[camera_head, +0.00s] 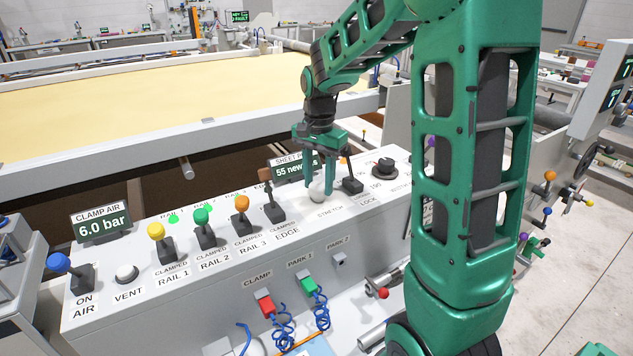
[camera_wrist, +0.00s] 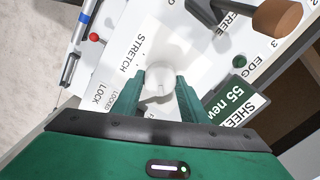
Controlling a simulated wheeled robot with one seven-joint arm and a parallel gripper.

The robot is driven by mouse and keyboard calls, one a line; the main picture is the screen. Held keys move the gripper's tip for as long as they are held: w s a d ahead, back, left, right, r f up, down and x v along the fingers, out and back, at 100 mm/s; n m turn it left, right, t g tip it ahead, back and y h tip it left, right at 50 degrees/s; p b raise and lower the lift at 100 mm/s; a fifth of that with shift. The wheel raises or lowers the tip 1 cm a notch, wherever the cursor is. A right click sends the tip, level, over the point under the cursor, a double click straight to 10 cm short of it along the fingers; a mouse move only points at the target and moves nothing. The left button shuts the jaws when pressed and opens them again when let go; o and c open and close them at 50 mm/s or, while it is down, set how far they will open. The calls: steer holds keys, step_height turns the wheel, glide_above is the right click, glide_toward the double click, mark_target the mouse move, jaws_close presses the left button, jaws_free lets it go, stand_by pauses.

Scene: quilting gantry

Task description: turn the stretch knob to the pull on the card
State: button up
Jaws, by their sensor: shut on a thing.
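The stretch knob (camera_head: 316,194) is a pale round knob on the top of the grey console, above the printed word STRETCH. My gripper (camera_head: 319,188) points down with its green fingers on either side of it. In the wrist view the knob (camera_wrist: 161,78) sits between the fingertips of my gripper (camera_wrist: 165,84), which is shut on it. The sheet display (camera_head: 297,168) reads "55 new", with the rest cut off; it also shows in the wrist view (camera_wrist: 228,106). My gripper partly hides the knob and its markings. I cannot make out a card with a pull value.
A dark lock lever (camera_head: 352,185) stands close right of the knob, with a black dial (camera_head: 384,167) beyond. The edge lever (camera_head: 273,208) and rail levers with orange (camera_head: 241,202), green and yellow knobs stand left. The clamp air display (camera_head: 102,224) reads 6.0 bar.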

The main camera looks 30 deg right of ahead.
mark_target(318, 185)
steer(key=shift+w+r+m, duration=0.1)
steer(key=shift+w+m, duration=0.1)
steer(key=shift+m, duration=1.1)
steer(key=shift+a, duration=0.1)
steer(key=o, duration=0.9)
steer(key=shift+c, duration=0.2)
steer(key=shift+o, duration=0.9)
steer(key=shift+s, duration=0.1)
step_height(318, 185, up, 11)
steer(key=shift+f, duration=0.2)
